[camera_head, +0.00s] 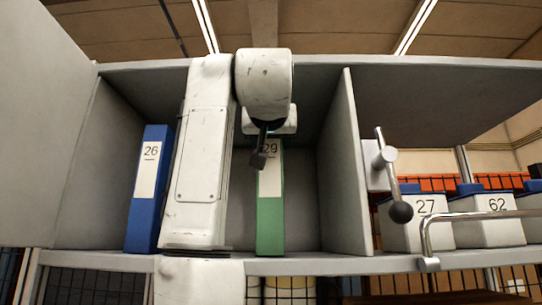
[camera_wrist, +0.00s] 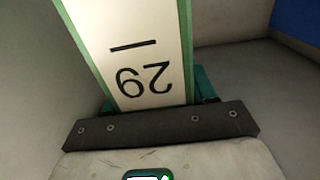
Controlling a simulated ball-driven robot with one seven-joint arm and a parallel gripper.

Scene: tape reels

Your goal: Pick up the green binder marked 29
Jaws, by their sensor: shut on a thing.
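In the wrist view the binder's label (camera_wrist: 135,50) fills the upper middle, with the number upside down. My gripper (camera_wrist: 158,100) is shut on the binder, its dark bar across the spine and teal finger parts at either side. The binder's base looks to be at shelf level.
A blue binder marked 26 (camera_head: 149,190) stands to the left in the same compartment, behind my arm's left side. A grey divider (camera_head: 345,170) is to the right. Bins marked 27 (camera_head: 405,235) and 62 (camera_head: 487,232) stand further right, near a lever with a dark knob (camera_head: 401,211).

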